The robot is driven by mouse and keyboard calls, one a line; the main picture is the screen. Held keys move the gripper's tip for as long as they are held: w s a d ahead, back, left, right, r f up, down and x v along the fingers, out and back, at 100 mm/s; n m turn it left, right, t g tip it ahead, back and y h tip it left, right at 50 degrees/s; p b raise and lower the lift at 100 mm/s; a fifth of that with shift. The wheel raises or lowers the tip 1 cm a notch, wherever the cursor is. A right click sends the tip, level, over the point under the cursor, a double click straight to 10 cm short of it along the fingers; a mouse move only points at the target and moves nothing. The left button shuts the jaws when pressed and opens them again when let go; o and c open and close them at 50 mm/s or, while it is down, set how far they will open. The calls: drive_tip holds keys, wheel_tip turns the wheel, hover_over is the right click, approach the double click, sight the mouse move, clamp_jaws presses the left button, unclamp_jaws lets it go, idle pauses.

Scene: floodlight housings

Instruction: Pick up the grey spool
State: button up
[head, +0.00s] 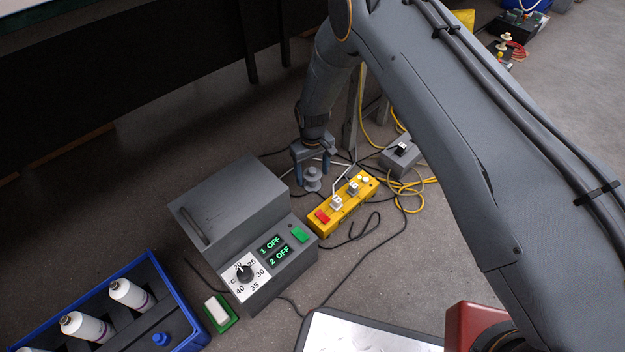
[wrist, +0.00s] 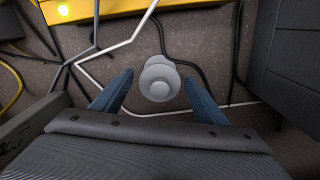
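The grey spool (head: 312,178) stands on the floor between the grey control box and the yellow power strip. In the wrist view the spool (wrist: 159,80) shows from above, with a round top flange and a small hub. My gripper (head: 313,160) is over it, pointing down. In the wrist view my gripper's two blue fingers (wrist: 158,90) are spread apart, one on each side of the spool. A gap shows between each finger and the spool, and nothing is held.
A grey control box (head: 225,210) stands close to the left of the spool. A yellow power strip (head: 342,203) lies to its right, with black, white and yellow cables on the floor around. A blue crate (head: 170,285) with white bottles is at lower left.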

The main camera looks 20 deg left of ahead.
drive_tip(key=c, duration=1)
wheel_tip(320, 180, up, 10)
drive_tip(key=p, duration=0.4)
drive_tip(key=shift+p, duration=0.4)
